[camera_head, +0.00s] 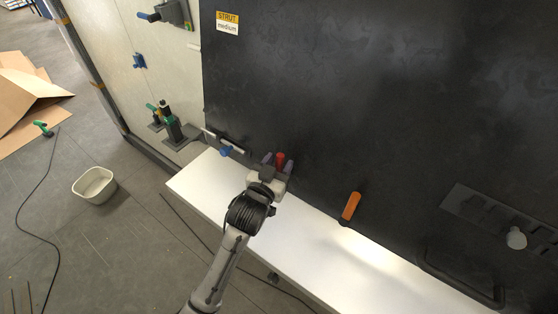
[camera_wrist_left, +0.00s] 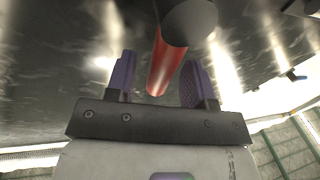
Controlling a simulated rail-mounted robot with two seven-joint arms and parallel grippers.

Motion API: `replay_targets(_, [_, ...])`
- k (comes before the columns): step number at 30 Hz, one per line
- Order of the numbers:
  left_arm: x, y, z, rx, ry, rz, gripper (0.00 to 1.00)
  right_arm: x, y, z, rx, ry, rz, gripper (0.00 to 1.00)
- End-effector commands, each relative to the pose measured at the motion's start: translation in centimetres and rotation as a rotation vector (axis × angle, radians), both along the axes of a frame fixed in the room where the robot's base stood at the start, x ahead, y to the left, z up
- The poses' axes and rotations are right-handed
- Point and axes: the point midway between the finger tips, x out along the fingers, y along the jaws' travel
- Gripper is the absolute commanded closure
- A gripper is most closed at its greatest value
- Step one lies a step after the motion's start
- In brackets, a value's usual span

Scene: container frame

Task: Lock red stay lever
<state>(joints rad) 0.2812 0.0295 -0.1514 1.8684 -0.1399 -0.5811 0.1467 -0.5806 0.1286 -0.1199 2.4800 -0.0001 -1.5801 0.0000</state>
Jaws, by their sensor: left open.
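The red stay lever (camera_head: 280,158) sits on the lower part of the dark panel in the head view. My left gripper (camera_head: 273,160) is open right at it. In the left wrist view the red lever (camera_wrist_left: 165,62) runs between the two purple fingers of the left gripper (camera_wrist_left: 155,80), with gaps on both sides. A dark round end (camera_wrist_left: 188,22) shows at the top of the lever. My right gripper is not in view.
An orange handle (camera_head: 351,206) stands on the panel to the right. A blue-handled part (camera_head: 226,151) is just left of my gripper. A white shelf (camera_head: 205,185) runs below the panel. A white tub (camera_head: 94,186) and cardboard (camera_head: 25,95) lie on the floor at left.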

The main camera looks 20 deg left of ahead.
Motion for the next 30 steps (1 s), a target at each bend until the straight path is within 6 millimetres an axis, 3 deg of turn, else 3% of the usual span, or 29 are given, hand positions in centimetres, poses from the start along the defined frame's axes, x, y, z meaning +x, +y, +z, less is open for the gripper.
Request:
replay_targets(12, [0.52,-0.03,0.0,0.0,0.0,0.0,0.52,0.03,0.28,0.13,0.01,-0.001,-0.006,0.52])
replay_targets(27, [0.5,-0.03,-0.01,0.0,0.001,0.0,0.98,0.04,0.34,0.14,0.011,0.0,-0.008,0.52])
replay_targets(30, [0.49,-0.03,-0.01,0.0,0.001,0.0,1.0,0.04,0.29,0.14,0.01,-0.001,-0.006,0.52])
